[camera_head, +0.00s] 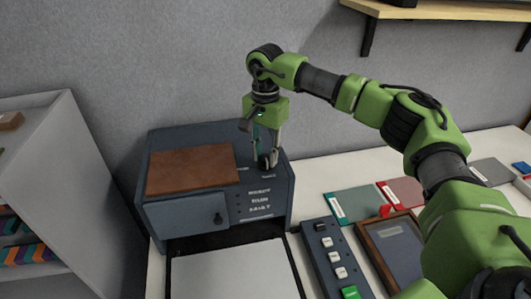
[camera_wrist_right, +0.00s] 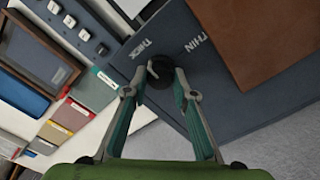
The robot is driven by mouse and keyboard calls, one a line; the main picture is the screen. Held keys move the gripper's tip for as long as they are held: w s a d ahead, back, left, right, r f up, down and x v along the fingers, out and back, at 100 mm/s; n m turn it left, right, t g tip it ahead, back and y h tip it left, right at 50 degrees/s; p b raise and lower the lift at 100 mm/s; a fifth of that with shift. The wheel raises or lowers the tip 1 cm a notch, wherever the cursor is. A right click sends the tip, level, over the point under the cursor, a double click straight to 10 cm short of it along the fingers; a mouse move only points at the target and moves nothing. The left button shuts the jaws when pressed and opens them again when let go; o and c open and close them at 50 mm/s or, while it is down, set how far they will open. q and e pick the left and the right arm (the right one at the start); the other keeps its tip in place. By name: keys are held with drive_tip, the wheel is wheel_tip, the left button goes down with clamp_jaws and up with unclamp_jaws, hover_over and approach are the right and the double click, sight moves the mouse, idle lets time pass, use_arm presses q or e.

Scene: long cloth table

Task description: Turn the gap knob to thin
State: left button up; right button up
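A dark round knob (camera_wrist_right: 161,73) sits on top of the blue-grey machine (camera_head: 216,222). In the wrist view, the word THICK lies to its upper left and THIN to its upper right. A small light mark on the knob is on its THICK side. My right gripper (camera_head: 264,160) points down over the knob. Its two fingers stand apart, one on each side of the knob, and I cannot tell whether they touch it. The knob also shows in the head view (camera_head: 268,161), partly hidden by the fingers. My left gripper is out of view.
A brown panel (camera_head: 193,168) lies on the machine's top beside the knob. A button panel (camera_head: 333,262), a framed display (camera_head: 393,250) and coloured cards (camera_head: 353,203) lie to the right. A shelf unit (camera_head: 45,150) stands at left, and a wall shelf (camera_head: 450,9) hangs above.

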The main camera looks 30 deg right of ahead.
drive_tip(key=shift+c, duration=0.3)
drive_tip(key=m+b, duration=0.2)
drive_tip(key=m, duration=0.1)
drive_tip(key=shift+m, duration=0.4)
drive_tip(key=m+b, duration=0.1)
drive_tip(key=m, duration=0.3)
drive_tip(key=shift+m, duration=0.3)
drive_tip(key=m+b, duration=0.1)
drive_tip(key=m, duration=0.4)
drive_tip(key=shift+r, duration=0.1)
drive_tip(key=shift+r+m+b, duration=0.1)
drive_tip(key=shift+m+b, duration=0.45)
drive_tip(key=shift+m, duration=1.75)
drive_tip(key=shift+w, duration=0.1)
drive_tip(key=o, duration=1.1)
